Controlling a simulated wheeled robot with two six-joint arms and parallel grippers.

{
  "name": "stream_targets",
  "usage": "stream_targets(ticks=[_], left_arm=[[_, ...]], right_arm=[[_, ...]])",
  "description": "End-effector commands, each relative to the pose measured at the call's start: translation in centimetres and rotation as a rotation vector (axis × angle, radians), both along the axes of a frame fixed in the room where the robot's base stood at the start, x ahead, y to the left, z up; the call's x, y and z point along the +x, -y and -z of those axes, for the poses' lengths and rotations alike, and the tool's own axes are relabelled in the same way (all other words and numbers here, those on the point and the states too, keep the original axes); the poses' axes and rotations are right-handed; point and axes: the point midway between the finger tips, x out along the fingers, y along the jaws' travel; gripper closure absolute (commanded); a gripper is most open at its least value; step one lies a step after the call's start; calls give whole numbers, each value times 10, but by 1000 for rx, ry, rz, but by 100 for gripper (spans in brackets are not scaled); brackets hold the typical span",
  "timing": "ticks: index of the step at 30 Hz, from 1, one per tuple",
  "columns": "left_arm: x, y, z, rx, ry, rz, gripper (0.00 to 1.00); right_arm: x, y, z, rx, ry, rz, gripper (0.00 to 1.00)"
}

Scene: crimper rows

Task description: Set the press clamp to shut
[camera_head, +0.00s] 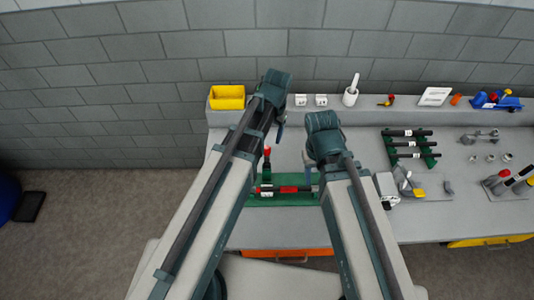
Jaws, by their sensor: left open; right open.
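A green fixture (284,199) lies on the bench between my two arms and is partly hidden by them. A rod with red and black bands (289,189) lies across it, and a small red-tipped upright lever (267,154) stands at its back left. This looks like the press clamp, but I cannot tell for sure, nor whether it is open or shut. My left gripper (281,121) is open and empty, above and behind the fixture. My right gripper (309,160) is open and empty, above the fixture's right end.
A grey fixture with a yellow handle (408,184) stands right of my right arm. A green rack with dark rods (410,144) lies behind it. A raised back shelf holds a yellow bin (227,97), a white mortar (350,98) and a blue toy-like vehicle (495,101). A block wall stands behind.

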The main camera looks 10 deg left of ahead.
Motion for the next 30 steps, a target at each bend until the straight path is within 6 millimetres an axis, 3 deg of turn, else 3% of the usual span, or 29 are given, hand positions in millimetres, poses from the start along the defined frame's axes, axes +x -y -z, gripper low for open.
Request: stream_targets(ticks=[1, 16, 21, 30], left_arm=[[0, -1, 15, 0, 0, 0, 31], [2, -7, 85, 0, 0, -1, 31], [2, -9, 94, 0, 0, -1, 31], [2, -9, 94, 0, 0, -1, 31]], right_arm=[[0, 0, 15, 0, 0, 1, 50], [1, 0, 85, 0, 3, -1, 50], [1, 0, 94, -1, 2, -4, 50], [1, 0, 94, -1, 2, -5, 50]])
